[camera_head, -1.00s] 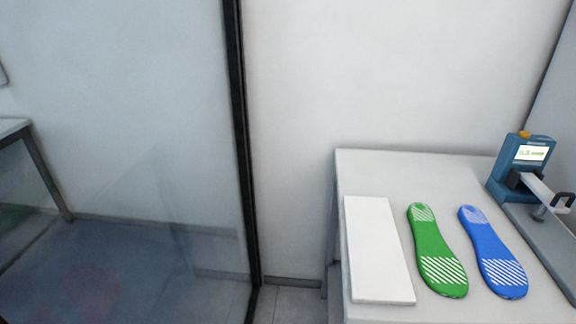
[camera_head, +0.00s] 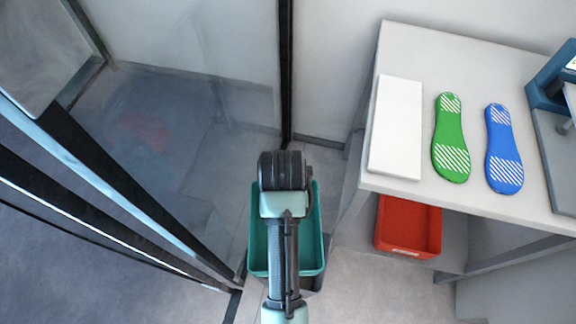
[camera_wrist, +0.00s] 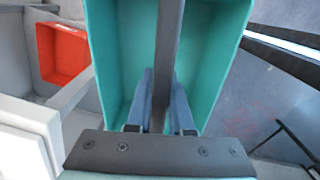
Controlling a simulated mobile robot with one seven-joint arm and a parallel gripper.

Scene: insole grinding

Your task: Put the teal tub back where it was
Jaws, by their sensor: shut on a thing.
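The teal tub (camera_head: 315,235) is an open, empty-looking box under my arm in the head view, left of the table. It fills the middle of the wrist view (camera_wrist: 215,55), with a dark grey bar (camera_wrist: 168,35) running across its opening. My gripper (camera_wrist: 162,88) is shut on that bar, one blue-grey finger on each side. In the head view my wrist and arm hide the gripper and the middle of the tub. I cannot tell whether the tub touches the floor.
A red tub (camera_head: 408,225) sits under the table (camera_head: 400,60). On the table lie a white board (camera_head: 397,127), a green insole (camera_head: 450,140), a blue insole (camera_head: 502,150) and a blue device (camera_head: 550,85). A glass panel (camera_head: 190,110) with dark frames stands left. Floor (camera_head: 370,285) is clear below the table's left end.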

